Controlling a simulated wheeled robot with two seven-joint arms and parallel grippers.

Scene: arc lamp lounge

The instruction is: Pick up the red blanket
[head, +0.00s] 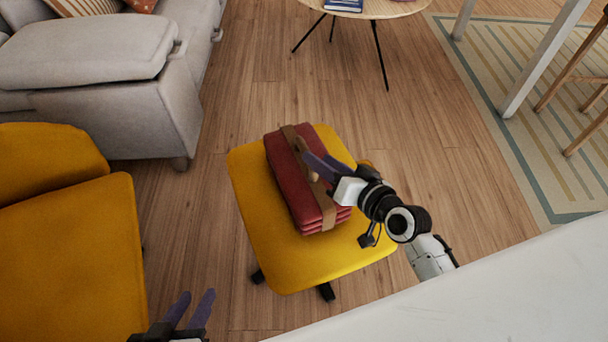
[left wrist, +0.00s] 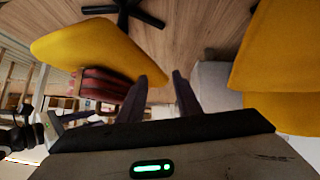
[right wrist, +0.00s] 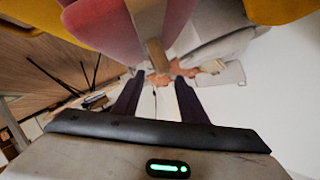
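The red blanket (head: 292,185) is folded and bound with a brown strap (head: 322,197). It lies on the yellow seat (head: 270,255) in the head view. My right gripper (head: 318,167) is at the strap on top of the blanket, its fingers apart. In the right wrist view the strap (right wrist: 158,55) shows between and beyond the fingertips, with the red blanket (right wrist: 105,28) on both sides; contact cannot be told. My left gripper (head: 190,305) is open and empty at the lower left, apart from the seat. The blanket (left wrist: 100,82) also shows in the left wrist view.
A yellow chair (head: 70,240) stands at the left, and a grey sofa (head: 120,95) at the upper left. A round table (head: 385,8) stands at the back. A white surface (head: 500,290) fills the lower right. Wooden floor (head: 300,90) is clear behind the seat.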

